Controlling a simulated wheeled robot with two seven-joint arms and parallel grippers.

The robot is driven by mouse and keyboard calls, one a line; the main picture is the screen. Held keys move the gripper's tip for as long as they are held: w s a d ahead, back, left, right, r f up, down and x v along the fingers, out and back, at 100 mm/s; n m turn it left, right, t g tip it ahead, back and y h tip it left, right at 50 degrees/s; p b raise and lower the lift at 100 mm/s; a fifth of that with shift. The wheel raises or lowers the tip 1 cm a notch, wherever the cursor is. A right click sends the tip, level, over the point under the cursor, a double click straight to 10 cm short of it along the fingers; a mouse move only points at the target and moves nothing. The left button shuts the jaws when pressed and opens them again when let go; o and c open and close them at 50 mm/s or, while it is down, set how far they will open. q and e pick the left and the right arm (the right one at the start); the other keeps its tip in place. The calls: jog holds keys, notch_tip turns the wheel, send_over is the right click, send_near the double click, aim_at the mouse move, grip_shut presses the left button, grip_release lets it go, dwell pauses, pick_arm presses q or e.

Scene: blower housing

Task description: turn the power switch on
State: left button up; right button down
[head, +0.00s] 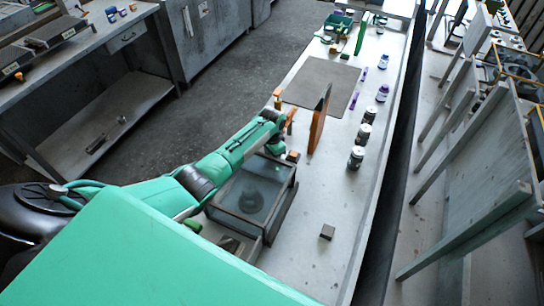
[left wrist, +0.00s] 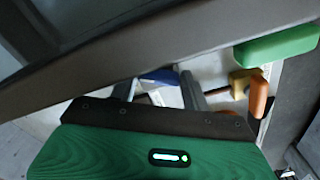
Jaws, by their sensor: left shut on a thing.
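My left gripper (head: 283,127) is at the end of the green arm, beyond the far end of a dark box with a glass top (head: 252,196). An upright orange panel (head: 319,124) stands just to its right. In the left wrist view the two fingers (left wrist: 160,95) point away under a dark bar (left wrist: 150,50). A blue and white part (left wrist: 162,78) shows near the fingers. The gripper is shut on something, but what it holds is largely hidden. I cannot make out a power switch in either view. My right gripper is not in view.
A grey mat (head: 320,83) lies farther along the bench (head: 300,262). Several dark jars (head: 356,157) line its right side. A small grey block (head: 327,232) lies near the front. In the wrist view a green block (left wrist: 278,47) and an orange piece (left wrist: 258,96) are close on the right.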

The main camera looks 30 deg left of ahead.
pick_arm(q)
jog(key=o, duration=1)
jog(key=shift+r, duration=0.1)
notch_tip(320, 180, up, 14)
jog(key=b, duration=0.2)
jog(key=shift+b, duration=0.4)
jog(key=shift+f, duration=0.2)
